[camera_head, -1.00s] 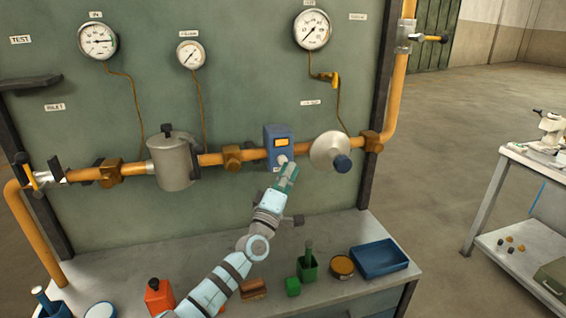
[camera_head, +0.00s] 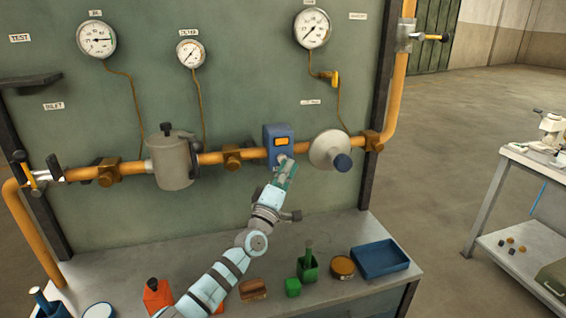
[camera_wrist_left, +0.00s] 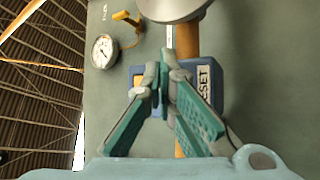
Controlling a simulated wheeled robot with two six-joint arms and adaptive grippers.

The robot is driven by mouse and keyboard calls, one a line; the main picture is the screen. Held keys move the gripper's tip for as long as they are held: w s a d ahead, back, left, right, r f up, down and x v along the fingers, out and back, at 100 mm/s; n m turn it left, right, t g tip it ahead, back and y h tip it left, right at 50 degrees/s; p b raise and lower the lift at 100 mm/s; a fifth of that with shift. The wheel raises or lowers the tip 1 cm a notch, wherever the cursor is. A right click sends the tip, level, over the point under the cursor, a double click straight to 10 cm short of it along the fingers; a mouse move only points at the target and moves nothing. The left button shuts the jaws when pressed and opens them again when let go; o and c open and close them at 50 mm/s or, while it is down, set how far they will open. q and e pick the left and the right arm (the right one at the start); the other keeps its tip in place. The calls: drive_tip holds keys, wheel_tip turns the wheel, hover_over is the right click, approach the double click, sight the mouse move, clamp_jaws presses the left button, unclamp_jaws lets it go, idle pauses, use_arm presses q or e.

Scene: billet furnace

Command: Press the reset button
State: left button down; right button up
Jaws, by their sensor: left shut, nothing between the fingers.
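A blue box (camera_head: 277,138) with an orange display is mounted on the orange pipe of the upright panel. The pale round reset button (camera_head: 282,157) is on the box's lower front. In the left wrist view the box (camera_wrist_left: 212,100) carries a white label reading "RESET", and the button (camera_wrist_left: 181,75) shows partly behind the fingertips. My left gripper (camera_head: 286,166) is shut and empty, its green fingertips right at the button. In the left wrist view its fingertips (camera_wrist_left: 165,68) overlap the button; I cannot tell whether they touch it. My right gripper is out of view.
A grey round filter body (camera_head: 173,163) and a grey disc with a blue knob (camera_head: 328,150) flank the box on the pipe. Gauges hang above.

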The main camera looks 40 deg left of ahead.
use_arm(q)
drive_tip(key=shift+w+a, duration=0.15)
drive_tip(key=shift+a, duration=0.1)
idle(0.6)
drive_tip(key=shift+s+d+p, duration=0.55)
drive_tip(key=shift+d+p, duration=0.2)
drive_tip(key=s+d+p, duration=0.2)
drive_tip(key=d+p, duration=0.1)
drive_tip(key=d, duration=0.1)
drive_tip(key=shift+s+d+p, duration=0.1)
drive_tip(key=shift+s+p, duration=0.3)
